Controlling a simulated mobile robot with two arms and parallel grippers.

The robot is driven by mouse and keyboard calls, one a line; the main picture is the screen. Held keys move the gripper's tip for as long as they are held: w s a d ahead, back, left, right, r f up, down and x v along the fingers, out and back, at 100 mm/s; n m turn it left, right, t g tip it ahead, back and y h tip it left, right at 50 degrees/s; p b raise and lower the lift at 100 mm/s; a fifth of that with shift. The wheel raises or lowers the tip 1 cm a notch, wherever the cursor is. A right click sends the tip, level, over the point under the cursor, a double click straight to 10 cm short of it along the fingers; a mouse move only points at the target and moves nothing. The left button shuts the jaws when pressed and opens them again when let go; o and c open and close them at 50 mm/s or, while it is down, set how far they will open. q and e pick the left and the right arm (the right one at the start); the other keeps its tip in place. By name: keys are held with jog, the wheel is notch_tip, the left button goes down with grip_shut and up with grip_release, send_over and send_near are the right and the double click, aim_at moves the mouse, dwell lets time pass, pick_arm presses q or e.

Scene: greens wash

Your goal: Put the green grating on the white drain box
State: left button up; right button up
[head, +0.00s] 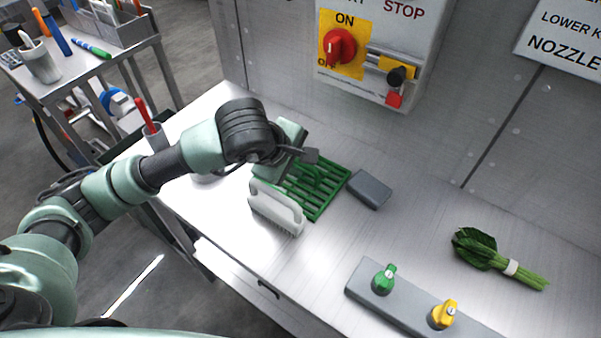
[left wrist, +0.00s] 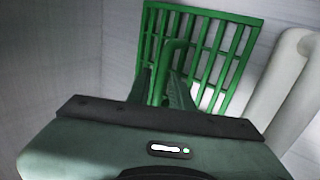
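The green grating (head: 325,205), a slatted panel with a raised handle, lies on the steel counter in the head view. It fills the upper middle of the left wrist view (left wrist: 235,50). My left gripper (head: 305,172) is right at the grating; in the left wrist view its fingers (left wrist: 165,88) reach to the handle. Whether they grip it or only straddle it is unclear. A white piece with a loop handle (head: 276,207) stands close beside the grating. I cannot make out a clear white drain box; a pale thing (head: 205,178) is partly hidden under my left forearm. My right gripper is out of view.
A grey block (head: 369,189) lies just right of the grating. A grey bar with green and yellow knobs (head: 410,308) sits at the front, and tied greens (head: 495,258) at the right. A cup with a red-handled tool (head: 154,135) stands behind my arm.

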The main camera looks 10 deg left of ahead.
pick_arm(q)
jog(key=shift+f, duration=0.15)
grip_shut()
dwell(1.4)
